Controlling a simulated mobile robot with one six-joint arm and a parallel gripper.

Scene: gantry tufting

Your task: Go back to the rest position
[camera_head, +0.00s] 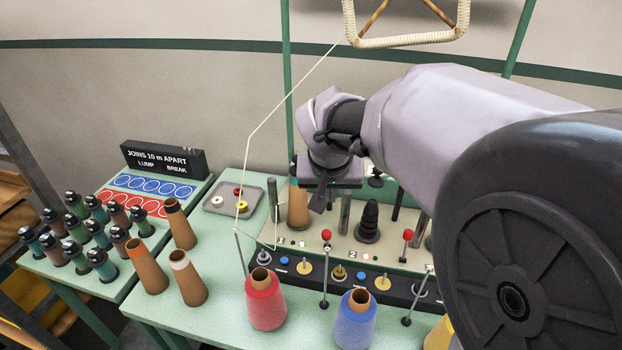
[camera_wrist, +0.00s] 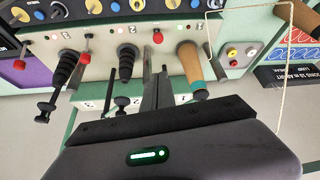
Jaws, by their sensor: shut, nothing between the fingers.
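My gripper (camera_head: 318,198) hangs over the back of the green table, above the pale machine panel, with its fingers pointing down. The arm reaches in from the right. In the wrist view the two grey fingers (camera_wrist: 157,92) are together with nothing between them. They are beside a brown cone (camera_wrist: 190,68) with a teal band, on the panel; I cannot tell whether they touch it. The same cone stands partly hidden behind the gripper in the head view (camera_head: 297,207).
A red cone (camera_head: 265,302) and a blue cone (camera_head: 355,322) stand in front. A thin cream yarn (camera_head: 270,115) runs up left of the gripper. Bare brown cones (camera_head: 146,266) and several dark-capped spools (camera_head: 101,264) stand left. A wound frame (camera_head: 408,40) hangs above.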

